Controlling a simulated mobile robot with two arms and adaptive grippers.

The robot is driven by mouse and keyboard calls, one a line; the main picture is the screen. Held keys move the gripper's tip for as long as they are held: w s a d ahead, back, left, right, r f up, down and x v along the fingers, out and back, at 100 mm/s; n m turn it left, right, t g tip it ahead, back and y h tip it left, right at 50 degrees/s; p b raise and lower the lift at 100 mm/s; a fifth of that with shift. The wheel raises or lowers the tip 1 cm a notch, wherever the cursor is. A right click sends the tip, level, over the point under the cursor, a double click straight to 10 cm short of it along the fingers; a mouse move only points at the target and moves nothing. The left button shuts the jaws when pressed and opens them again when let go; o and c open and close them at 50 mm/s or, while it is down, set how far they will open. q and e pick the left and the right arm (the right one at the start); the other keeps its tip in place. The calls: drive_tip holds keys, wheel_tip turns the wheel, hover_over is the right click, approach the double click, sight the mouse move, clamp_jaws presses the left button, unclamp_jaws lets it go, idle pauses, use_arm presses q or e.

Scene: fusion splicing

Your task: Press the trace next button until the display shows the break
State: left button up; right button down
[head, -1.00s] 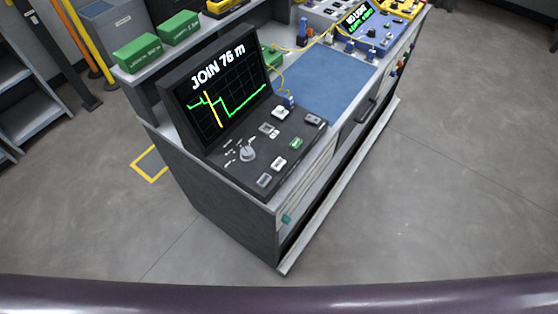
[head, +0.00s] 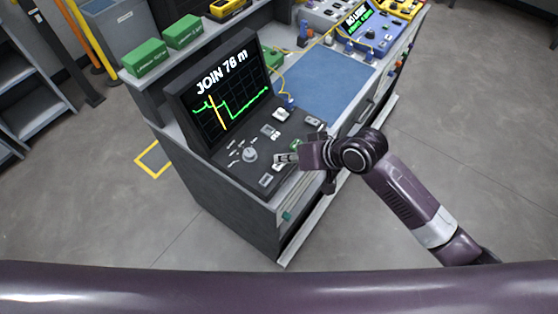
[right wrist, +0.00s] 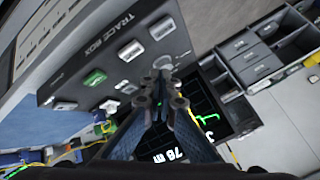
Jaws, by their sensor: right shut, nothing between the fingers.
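Button labels are too small to read, so I cannot tell which is trace next. My right gripper (head: 284,158) is shut and empty over the panel, between the knob and the green button. Its fingertips (right wrist: 160,85) also show in the right wrist view; contact cannot be told. My left gripper is out of view.
A blue mat (head: 325,87) lies right of the trace box. Yellow cables run behind it to a blue instrument (head: 375,40). Green boxes (head: 145,57) stand on the shelf behind the display. The floor in front is clear.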

drive_tip(key=shift+m+y, duration=0.3)
drive_tip(key=shift+y, duration=0.1)
drive_tip(key=w+r, duration=0.3)
drive_tip(key=shift+w+a+r, duration=0.15)
drive_tip(key=shift+w+r, duration=0.15)
drive_tip(key=shift+r, duration=0.05)
drive_tip(key=shift+w+f, duration=0.1)
drive_tip(key=shift+f, duration=0.05)
drive_tip(key=b, duration=0.7)
hover_over(282, 165)
wheel_tip(282, 165, down, 6)
drive_tip(key=shift+w+f, duration=0.1)
drive_tip(key=shift+f+b, duration=0.35)
drive_tip(key=shift+b, duration=0.1)
drive_tip(key=shift+f, duration=0.85)
